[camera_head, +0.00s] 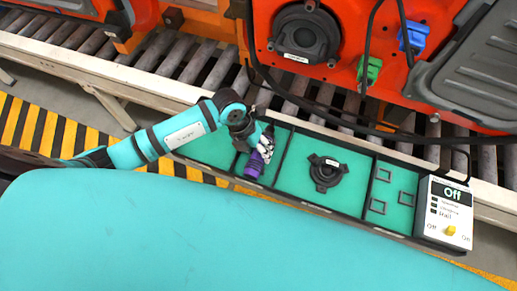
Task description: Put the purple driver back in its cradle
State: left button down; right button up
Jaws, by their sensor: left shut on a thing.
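The purple driver (254,166) is in my left gripper (261,153), at the left part of the teal bench tray. My left gripper is shut on it, and the fingers hide part of it. The driver's purple end points down and left in the picture. It is over or in the narrow compartment left of a black divider; I cannot tell whether it touches the tray. I cannot clearly make out a cradle; the gripper and arm may hide it. My right gripper is not in view.
The teal tray (300,181) has black dividers. A switch box (446,212) stands at the right end. Orange door panels and a roller conveyor (180,54) lie behind.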

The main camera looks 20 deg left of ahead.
pick_arm(q)
jog(key=shift+s+f, duration=0.1)
jog(key=shift+f, duration=0.2)
dwell(0.8)
jog(key=c, duration=0.7)
grip_release()
jog(key=shift+d, duration=0.1)
jog(key=shift+r, duration=0.1)
jog(key=v, duration=1.2)
